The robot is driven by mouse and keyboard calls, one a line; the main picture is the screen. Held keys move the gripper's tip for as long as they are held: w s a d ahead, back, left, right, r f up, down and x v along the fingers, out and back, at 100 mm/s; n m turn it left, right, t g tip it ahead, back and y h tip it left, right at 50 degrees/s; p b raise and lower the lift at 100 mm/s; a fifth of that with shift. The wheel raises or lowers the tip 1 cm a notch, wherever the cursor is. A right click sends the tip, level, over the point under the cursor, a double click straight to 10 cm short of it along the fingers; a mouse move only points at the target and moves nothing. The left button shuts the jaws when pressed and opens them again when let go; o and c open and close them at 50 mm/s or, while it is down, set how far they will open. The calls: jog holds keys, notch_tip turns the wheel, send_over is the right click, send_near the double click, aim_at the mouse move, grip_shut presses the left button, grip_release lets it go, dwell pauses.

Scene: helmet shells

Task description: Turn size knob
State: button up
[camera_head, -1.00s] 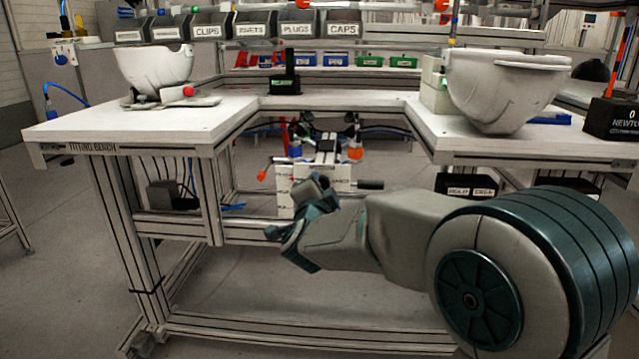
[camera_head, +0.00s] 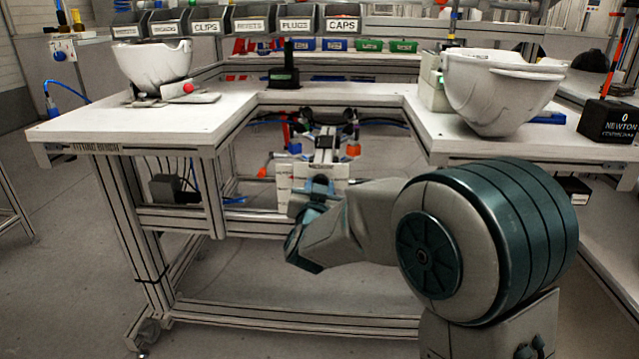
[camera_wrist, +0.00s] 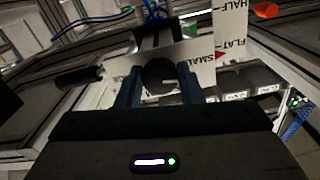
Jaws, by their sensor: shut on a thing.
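The size knob (camera_wrist: 158,73) is a dark round knob in the wrist view, in front of a white plate (camera_wrist: 205,72) lettered SMALL, with FLAT and HALF further along. A small red pointer sits beside SMALL and FLAT. My gripper (camera_wrist: 159,84) has its two blue fingers on either side of the knob, shut on it. In the head view my gripper (camera_head: 317,186) is at the white panel (camera_head: 284,182) under the bench's central recess. The knob is hidden there behind my gripper.
A black handle (camera_wrist: 78,77) sticks out left of the knob, and an orange knob (camera_wrist: 265,10) is at upper right. The bench (camera_head: 100,122) stands around the recess. White helmet shells rest on it at left (camera_head: 152,65) and right (camera_head: 500,95). A black NEWTON box (camera_head: 607,122) stands far right.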

jog(key=shift+n, duration=0.7)
jog(key=shift+p, duration=0.3)
jog(key=o, duration=1)
jog(key=shift+c, duration=0.2)
jog(key=shift+s, duration=0.1)
jog(key=s+p, duration=0.2)
jog(key=s, duration=1.1)
jog(key=shift+s+a, duration=0.2)
jog(key=shift+s, duration=0.15)
